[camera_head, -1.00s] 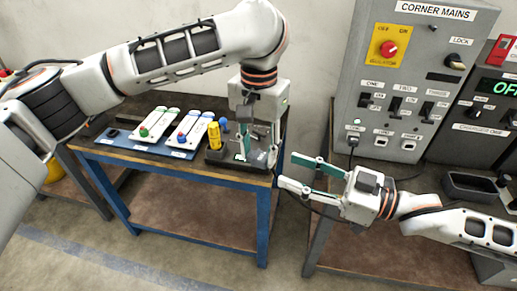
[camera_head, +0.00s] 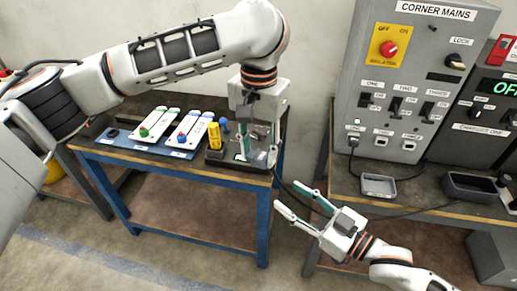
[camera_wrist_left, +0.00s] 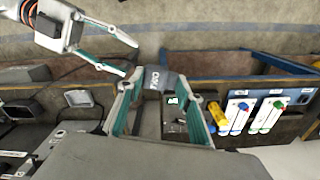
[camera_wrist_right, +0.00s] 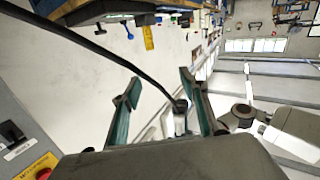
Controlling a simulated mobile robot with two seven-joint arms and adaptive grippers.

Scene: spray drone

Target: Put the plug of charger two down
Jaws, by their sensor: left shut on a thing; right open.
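My left gripper (camera_head: 258,152) points down over a dark tray (camera_head: 228,163) on the blue-framed table. It is shut on a grey block marked TWO, which I take to be the plug of charger two; the label shows upside down in the left wrist view (camera_wrist_left: 155,80). Its lower end is hidden, so I cannot tell whether it touches the tray. My right gripper (camera_head: 291,196) is open, in front of the gap between the tables. In the right wrist view a black cable (camera_wrist_right: 95,48) runs to between its open fingers; I cannot tell whether it touches them.
A yellow tool (camera_head: 214,136) stands in the tray, left of my left gripper. Two white units (camera_head: 172,127) lie further left. The grey mains panel (camera_head: 420,60), a small grey tray (camera_head: 379,185) and a black bin (camera_head: 472,187) are on the right table.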

